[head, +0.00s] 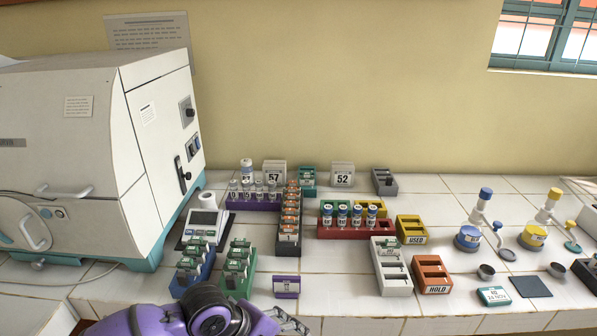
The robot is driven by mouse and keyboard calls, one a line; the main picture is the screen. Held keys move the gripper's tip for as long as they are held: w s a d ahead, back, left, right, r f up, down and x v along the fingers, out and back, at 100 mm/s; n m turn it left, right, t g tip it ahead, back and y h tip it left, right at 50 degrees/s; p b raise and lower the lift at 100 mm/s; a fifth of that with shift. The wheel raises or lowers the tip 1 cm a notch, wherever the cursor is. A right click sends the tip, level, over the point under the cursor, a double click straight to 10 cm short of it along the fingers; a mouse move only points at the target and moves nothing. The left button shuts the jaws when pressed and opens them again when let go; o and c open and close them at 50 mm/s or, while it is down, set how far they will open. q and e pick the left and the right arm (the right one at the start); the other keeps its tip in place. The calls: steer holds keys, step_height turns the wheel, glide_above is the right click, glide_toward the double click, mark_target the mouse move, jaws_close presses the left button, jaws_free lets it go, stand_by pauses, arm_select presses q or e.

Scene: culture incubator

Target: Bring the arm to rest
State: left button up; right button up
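One purple and grey arm of mine shows at the bottom edge, left of centre, coming in from the left. Its gripper, my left gripper (292,325), is low at the front edge of the bench, cut off by the picture's bottom edge. Its fingers are small and partly hidden, so I cannot tell whether they are open or shut. A small purple block with a label (286,287) stands on the tiles just beyond it. My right gripper is not in view.
The white incubator (160,130) fills the left. Near my arm stand a blue rack (178,286) and green rack (247,284) of slides. Farther back are a red vial rack (345,232), white rack (393,284) and orange HOLD tray (433,284). Tiles between purple block and white rack are clear.

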arm_select(q)
steer(key=s+a+f+n+t+p, duration=0.15)
steer(key=s+f+n+t, duration=0.5)
steer(key=n, duration=0.75)
steer(key=s+a+f+n+y+p, duration=0.1)
steer(key=s+a+f+n+y, duration=0.4)
steer(key=s+a+f+n, duration=0.3)
steer(key=s+a+n, duration=0.3)
steer(key=s+a, duration=0.2)
steer(key=s, duration=0.2)
steer(key=shift+s+a, duration=0.3)
steer(key=shift+a, duration=0.05)
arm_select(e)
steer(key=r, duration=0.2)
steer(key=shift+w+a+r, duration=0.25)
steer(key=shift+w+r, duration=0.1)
